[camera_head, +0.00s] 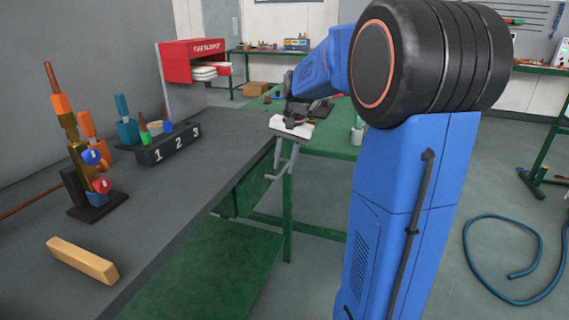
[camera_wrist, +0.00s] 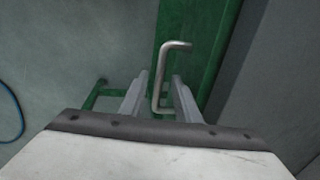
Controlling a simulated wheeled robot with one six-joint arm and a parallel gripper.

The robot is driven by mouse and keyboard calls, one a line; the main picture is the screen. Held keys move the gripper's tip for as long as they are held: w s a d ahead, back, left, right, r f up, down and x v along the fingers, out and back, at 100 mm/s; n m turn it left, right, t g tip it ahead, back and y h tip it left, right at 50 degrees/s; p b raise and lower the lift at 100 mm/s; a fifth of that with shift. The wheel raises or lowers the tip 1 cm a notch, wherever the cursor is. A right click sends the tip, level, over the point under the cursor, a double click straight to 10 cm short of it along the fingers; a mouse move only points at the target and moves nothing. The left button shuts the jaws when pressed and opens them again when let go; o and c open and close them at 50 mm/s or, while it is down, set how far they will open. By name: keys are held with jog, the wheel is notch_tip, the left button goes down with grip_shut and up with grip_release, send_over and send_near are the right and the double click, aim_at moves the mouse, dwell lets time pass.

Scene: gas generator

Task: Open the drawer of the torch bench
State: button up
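My gripper (camera_head: 276,176) points down beside the near bench's right edge in the head view. In the wrist view its two grey fingers (camera_wrist: 160,78) are apart. A bent metal handle (camera_wrist: 164,60) shows between them, with a visible gap on each side, so the fingers are not closed on it. The handle stands in front of a green panel (camera_wrist: 198,35), which looks like the drawer front. In the head view the bench has a dark grey top (camera_head: 205,190) and green frame; its drawer front is turned away, and I cannot tell if it stands open.
On the bench are a torch stand (camera_head: 97,195), a wooden block (camera_head: 82,261) and a numbered black holder (camera_head: 167,146). A green table stands behind my gripper. A blue hose (camera_head: 545,245) lies on the floor at right.

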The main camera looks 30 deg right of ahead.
grip_shut()
jog(key=shift+d, duration=0.1)
jog(key=s+d, duration=1.6)
jog(key=s, duration=0.4)
jog(key=shift+s, duration=0.3)
grip_release()
